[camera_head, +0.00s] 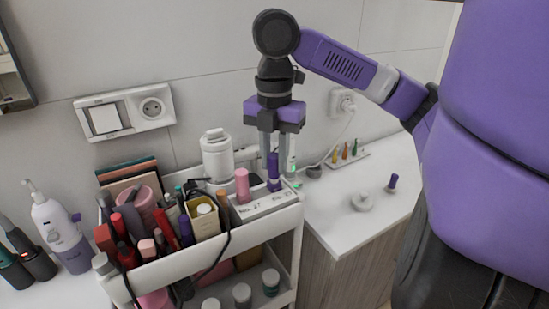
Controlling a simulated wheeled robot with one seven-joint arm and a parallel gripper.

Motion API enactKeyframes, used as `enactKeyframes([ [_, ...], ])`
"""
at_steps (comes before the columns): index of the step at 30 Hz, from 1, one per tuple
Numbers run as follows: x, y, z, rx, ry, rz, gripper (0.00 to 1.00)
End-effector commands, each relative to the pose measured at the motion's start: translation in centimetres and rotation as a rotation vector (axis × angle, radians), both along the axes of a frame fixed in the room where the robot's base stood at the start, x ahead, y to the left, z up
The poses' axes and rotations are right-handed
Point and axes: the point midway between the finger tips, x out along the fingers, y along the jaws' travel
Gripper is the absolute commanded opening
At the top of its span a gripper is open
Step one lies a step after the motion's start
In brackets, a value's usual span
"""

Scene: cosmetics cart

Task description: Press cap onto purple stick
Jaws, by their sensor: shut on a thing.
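The purple stick (273,172) stands upright at the right end of the white cart's top tray, beside a pink tube (242,185). My gripper (274,168) points straight down from above, with its two grey fingers on either side of the stick's upper part, shut on it. I cannot tell where a cap ends and the stick's body begins, because they look the same purple and the fingers cover part of it. A separate small purple piece (393,182) stands on the white counter at the right; I cannot tell what it is.
The cart's tray (270,204) is crowded with cosmetics to the left of my gripper. A white bottle (217,155) stands close behind.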

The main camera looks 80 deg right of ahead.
Motion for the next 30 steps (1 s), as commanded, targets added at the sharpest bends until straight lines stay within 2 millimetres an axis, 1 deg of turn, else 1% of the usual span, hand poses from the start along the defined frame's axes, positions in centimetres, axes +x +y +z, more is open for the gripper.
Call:
enactKeyframes([
  [21, 0.0, 0.0, -1.2, 0.0, -0.001, 0.0, 0.0],
  [30, 0.0, 0.0, -1.2, 0.0, 0.0, 0.0, 0.0],
])
